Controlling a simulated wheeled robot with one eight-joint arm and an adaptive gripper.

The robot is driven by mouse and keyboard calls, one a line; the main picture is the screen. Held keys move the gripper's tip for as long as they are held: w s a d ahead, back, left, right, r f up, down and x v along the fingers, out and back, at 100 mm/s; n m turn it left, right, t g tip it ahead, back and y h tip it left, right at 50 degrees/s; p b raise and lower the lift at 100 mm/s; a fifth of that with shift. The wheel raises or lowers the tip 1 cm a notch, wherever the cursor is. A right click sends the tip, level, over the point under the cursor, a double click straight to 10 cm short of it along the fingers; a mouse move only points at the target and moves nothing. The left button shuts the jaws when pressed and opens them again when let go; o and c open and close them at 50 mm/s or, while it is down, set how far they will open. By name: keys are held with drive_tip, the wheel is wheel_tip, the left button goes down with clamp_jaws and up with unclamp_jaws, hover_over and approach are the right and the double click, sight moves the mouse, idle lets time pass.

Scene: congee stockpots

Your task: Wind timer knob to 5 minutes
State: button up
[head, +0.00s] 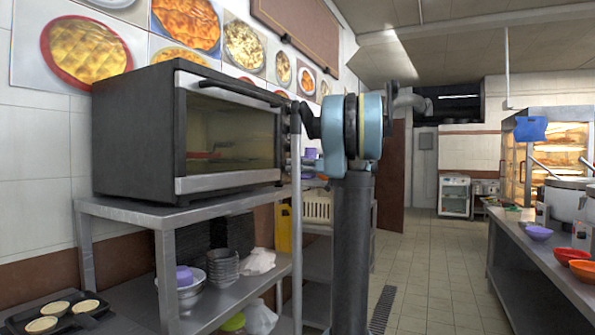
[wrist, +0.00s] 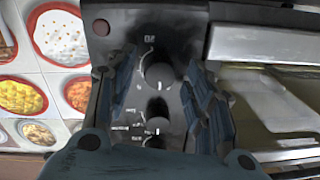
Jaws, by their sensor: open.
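The toaster oven (head: 130,130) stands on a steel shelf at the left of the head view, its glass door closed. Its control panel (wrist: 180,25) fills the middle of the wrist view. Several dark round knobs run down it: an upper knob (wrist: 160,75), a middle knob (wrist: 157,107) and a lower one partly hidden by my gripper. I cannot read which is the timer. My gripper (wrist: 163,70) is open, with its fingers on both sides of the upper knob. Contact with the knob is not clear. In the head view, my arm hides most of the panel.
The steel shelf (head: 130,208) holds bowls (head: 224,268) below the oven. A counter (head: 530,270) with bowls and pots stands at the right. The tiled aisle (head: 430,270) between is clear.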

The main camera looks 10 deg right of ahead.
drive_tip(key=shift+c, duration=0.4)
drive_tip(key=c, duration=1)
drive_tip(key=shift+d, duration=0.15)
drive_tip(key=shift+m, duration=0.3)
drive_tip(key=m, duration=0.7)
drive_tip(key=shift+m, duration=0.5)
